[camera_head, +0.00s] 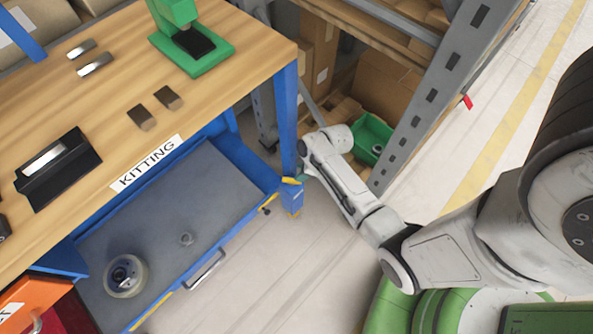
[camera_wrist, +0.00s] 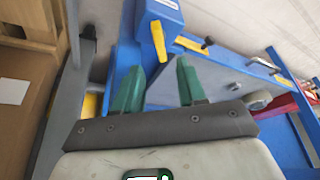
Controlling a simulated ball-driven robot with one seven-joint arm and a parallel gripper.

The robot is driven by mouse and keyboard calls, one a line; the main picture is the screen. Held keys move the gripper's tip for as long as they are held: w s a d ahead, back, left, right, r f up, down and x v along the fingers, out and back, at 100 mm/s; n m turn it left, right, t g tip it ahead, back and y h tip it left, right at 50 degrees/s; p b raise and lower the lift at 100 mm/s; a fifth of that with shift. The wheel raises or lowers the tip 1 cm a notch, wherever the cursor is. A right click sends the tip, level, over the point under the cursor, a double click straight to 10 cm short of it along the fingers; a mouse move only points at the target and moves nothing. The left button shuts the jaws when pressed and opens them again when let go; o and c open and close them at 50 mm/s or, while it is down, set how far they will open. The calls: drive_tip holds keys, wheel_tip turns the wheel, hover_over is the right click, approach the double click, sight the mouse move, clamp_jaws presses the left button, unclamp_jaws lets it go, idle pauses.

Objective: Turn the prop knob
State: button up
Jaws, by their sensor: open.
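A yellow lever-shaped knob (camera_wrist: 158,38) sits on a blue block (camera_wrist: 160,14) at the table leg. It also shows in the head view (camera_head: 291,181), at the foot of the blue leg. I take it to be the prop knob. My gripper (camera_wrist: 158,64) has two green fingers spread apart, with nothing between them. In the wrist view the yellow knob lies just beyond the fingertips, between their lines. Whether they touch it cannot be told. In the head view my gripper is close beside the block, its fingers mostly hidden. A small black knob (camera_head: 266,210) sticks out nearby.
A kitting table (camera_head: 230,55) stands over a grey drawer (camera_head: 200,190) holding a tape roll (camera_head: 125,275). A grey rack upright (camera_head: 435,95) and a green bin (camera_head: 372,138) are right of my gripper. Floor (camera_head: 270,280) in front is clear.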

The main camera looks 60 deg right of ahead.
drive_tip(key=shift+v, duration=1.6)
